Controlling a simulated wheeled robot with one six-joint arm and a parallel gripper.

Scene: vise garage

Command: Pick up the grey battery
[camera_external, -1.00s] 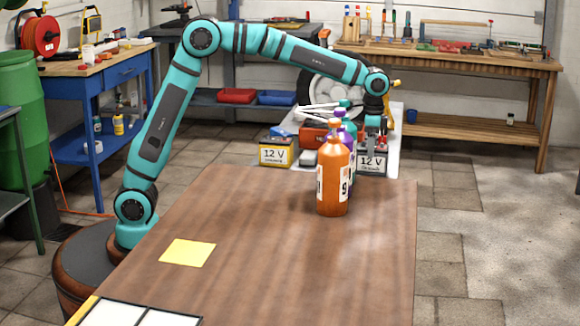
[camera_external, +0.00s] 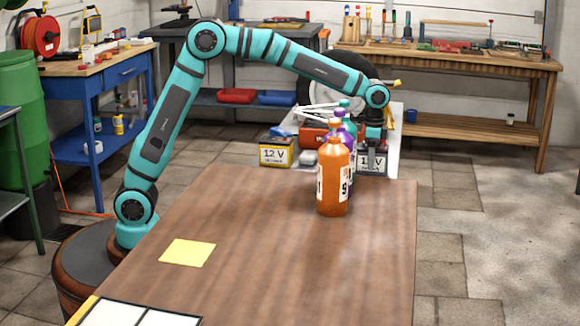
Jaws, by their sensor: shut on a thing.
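The grey battery (camera_external: 372,164), with a grey-white 12 V label, stands on the light surface beyond the far edge of the brown table. My gripper (camera_external: 372,148) points down at its top and is shut on it. Bottles and the wrist partly hide the contact. The battery looks upright; I cannot tell whether it is clear of the surface. A second battery (camera_external: 276,153), with a yellow 12 V label, stands to the left.
A yellow note (camera_external: 187,252) lies at the table's left. The table's middle and front right are clear.

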